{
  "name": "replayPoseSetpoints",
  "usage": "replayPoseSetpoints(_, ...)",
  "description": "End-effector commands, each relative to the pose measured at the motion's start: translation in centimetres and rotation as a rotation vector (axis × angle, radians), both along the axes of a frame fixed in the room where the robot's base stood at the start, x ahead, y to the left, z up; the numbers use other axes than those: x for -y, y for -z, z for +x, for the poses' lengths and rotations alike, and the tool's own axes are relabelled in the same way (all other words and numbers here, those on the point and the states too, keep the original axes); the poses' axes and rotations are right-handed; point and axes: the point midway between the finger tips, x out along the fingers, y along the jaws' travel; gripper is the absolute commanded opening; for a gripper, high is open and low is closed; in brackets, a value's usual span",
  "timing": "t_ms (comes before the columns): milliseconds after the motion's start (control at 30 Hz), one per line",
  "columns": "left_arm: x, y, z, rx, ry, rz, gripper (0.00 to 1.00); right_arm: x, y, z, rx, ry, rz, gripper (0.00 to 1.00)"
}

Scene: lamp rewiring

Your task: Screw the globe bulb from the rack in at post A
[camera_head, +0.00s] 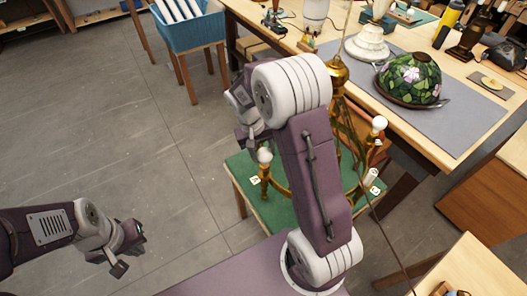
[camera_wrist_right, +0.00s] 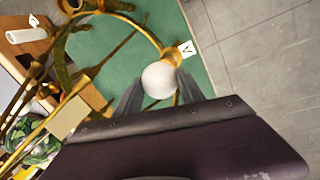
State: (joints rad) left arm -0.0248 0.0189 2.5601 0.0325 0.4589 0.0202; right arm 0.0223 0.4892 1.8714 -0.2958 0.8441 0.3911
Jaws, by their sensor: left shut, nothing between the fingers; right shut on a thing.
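The white globe bulb (camera_wrist_right: 158,80) is between the fingers of my right gripper (camera_wrist_right: 155,92) in the right wrist view. It sits in front of a brass cup (camera_wrist_right: 173,55) beside the tag A (camera_wrist_right: 187,48); whether its base is seated in the cup is hidden. In the head view the bulb (camera_head: 265,155) shows just below my right gripper (camera_head: 252,143), above the tag A (camera_head: 254,180). The brass chandelier (camera_head: 345,125) is partly hidden by my right arm. My left gripper (camera_head: 131,263) is shut and empty over the floor at lower left.
Another white bulb (camera_head: 379,122) is on a right-hand chandelier arm, and a white sleeve (camera_head: 370,177) stands below it. The green-topped table (camera_head: 235,165) is underneath. A workbench (camera_head: 455,150) holds a stained-glass shade (camera_head: 409,79). The floor at left is open.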

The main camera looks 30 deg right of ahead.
Motion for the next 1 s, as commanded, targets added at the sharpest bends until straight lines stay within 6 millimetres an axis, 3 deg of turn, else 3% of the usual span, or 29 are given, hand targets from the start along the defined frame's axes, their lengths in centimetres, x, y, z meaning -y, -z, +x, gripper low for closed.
replayPoseSetpoints(200, 0.0, -1.9, 0.0, 0.000, 0.000, 0.000, 0.00, 0.0, -0.1, 0.0, -0.012, 0.500, 0.001, 0.04)
replayPoseSetpoints(300, 0.0, -1.9, 0.0, 0.000, 0.000, 0.000, 0.00, 0.0, 0.1, 0.0, -0.011, 0.591, 0.001, 0.04)
replayPoseSetpoints(567, 0.0, -2.0, 0.0, 0.000, 0.000, 0.000, 0.00, 0.0, 0.1, 0.0, -0.010, 0.622, 0.000, 0.04)
replayPoseSetpoints(800, 0.0, -4.4, 0.0, 0.000, 0.000, 0.000, 0.00, 0.3, -0.1, 0.1, -0.014, 1.181, 0.000, 0.04)
replayPoseSetpoints(1000, 0.0, -4.4, 0.0, 0.000, 0.000, 0.000, 0.00, 0.2, 0.3, 0.2, -0.010, 1.296, -0.001, 0.04)
